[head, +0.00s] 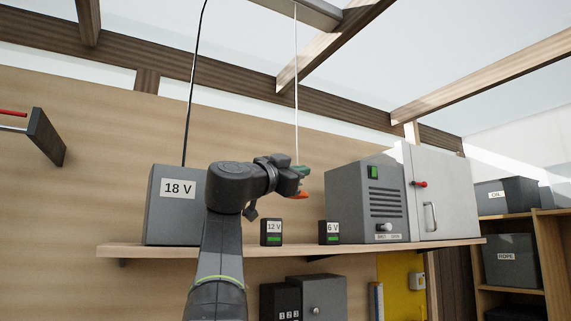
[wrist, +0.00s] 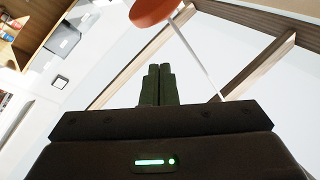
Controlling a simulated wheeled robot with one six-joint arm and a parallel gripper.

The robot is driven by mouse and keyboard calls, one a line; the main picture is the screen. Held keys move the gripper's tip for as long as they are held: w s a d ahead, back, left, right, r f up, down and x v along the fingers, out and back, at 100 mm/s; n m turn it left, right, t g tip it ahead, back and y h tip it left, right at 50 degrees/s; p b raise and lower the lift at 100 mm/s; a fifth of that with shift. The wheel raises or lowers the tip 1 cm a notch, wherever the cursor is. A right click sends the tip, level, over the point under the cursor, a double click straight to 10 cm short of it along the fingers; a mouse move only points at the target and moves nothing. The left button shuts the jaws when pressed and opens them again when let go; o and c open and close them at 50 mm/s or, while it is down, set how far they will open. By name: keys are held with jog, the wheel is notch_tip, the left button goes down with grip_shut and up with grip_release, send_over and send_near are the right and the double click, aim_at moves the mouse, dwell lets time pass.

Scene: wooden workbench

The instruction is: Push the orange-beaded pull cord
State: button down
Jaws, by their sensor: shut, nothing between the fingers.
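The pull cord (head: 296,90) is thin and white and hangs from a grey beam overhead. Its orange bead (head: 300,195) shows just under the front of my gripper (head: 302,178) in the head view, which partly hides the cord's lower end. In the wrist view the orange bead (wrist: 152,11) is at the top edge, beyond the fingertips, with the white cord (wrist: 203,65) running down to the right. My gripper (wrist: 157,70) has its fingers together with nothing between them. A gap shows between fingertips and bead in the wrist view; whether they touch elsewhere I cannot tell.
A wooden shelf (head: 270,249) behind my arm holds an 18 V box (head: 163,215), small 12 V (head: 271,239) and 6 V (head: 329,239) boxes, and a grey machine (head: 350,180) beside a cabinet (head: 445,180). A black cable (head: 189,90) hangs at left. Air around the white cord is clear.

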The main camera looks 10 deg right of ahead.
jog(key=w+f, duration=0.2)
jog(key=f, duration=0.1)
jog(key=shift+w, duration=0.25)
dwell(0.4)
